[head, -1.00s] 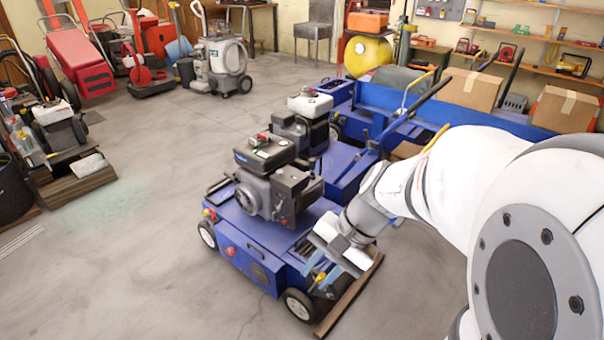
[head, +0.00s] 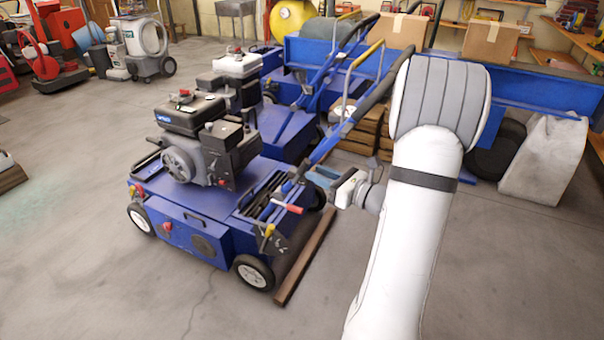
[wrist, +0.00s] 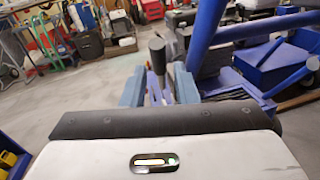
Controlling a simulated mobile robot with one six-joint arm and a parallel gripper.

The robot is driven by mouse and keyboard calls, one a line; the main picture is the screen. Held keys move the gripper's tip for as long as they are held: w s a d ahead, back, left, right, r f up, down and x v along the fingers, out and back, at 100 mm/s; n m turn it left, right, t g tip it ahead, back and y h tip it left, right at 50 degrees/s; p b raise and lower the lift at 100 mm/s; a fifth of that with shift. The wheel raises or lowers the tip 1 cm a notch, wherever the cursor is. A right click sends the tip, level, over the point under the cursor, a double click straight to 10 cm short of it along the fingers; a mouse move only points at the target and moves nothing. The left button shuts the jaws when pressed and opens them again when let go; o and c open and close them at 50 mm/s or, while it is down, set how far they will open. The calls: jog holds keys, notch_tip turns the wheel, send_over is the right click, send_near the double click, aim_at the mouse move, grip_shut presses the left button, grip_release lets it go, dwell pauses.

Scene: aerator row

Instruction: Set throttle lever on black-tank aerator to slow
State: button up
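The black-tank aerator (head: 205,225) is the nearest blue machine, with a black engine (head: 200,140) on its deck. A red-handled lever (head: 290,208) and a small yellow part (head: 268,232) show at its right end. My gripper (head: 318,178) is at this end, beside the handlebar and just right of the red-handled lever. In the wrist view, my gripper's blue fingers (wrist: 158,85) are apart. A lever with a black knob (wrist: 157,48) shows upright between them; I cannot tell whether it is within their reach or beyond. No label or lever setting is readable.
The blue handlebar (head: 335,137) rises close by my gripper and fills the upper right of the wrist view. A white-tank aerator (head: 235,68) stands behind. A wooden strip (head: 305,258) lies along the machine's right side. Floor at the front is clear.

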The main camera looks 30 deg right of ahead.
aim_at(303, 166)
jog(key=b+x, duration=0.1)
jog(key=x, duration=0.4)
jog(key=shift+w+a, duration=0.2)
jog(key=shift+w, duration=0.1)
jog(key=shift+c, duration=0.6)
grip_shut()
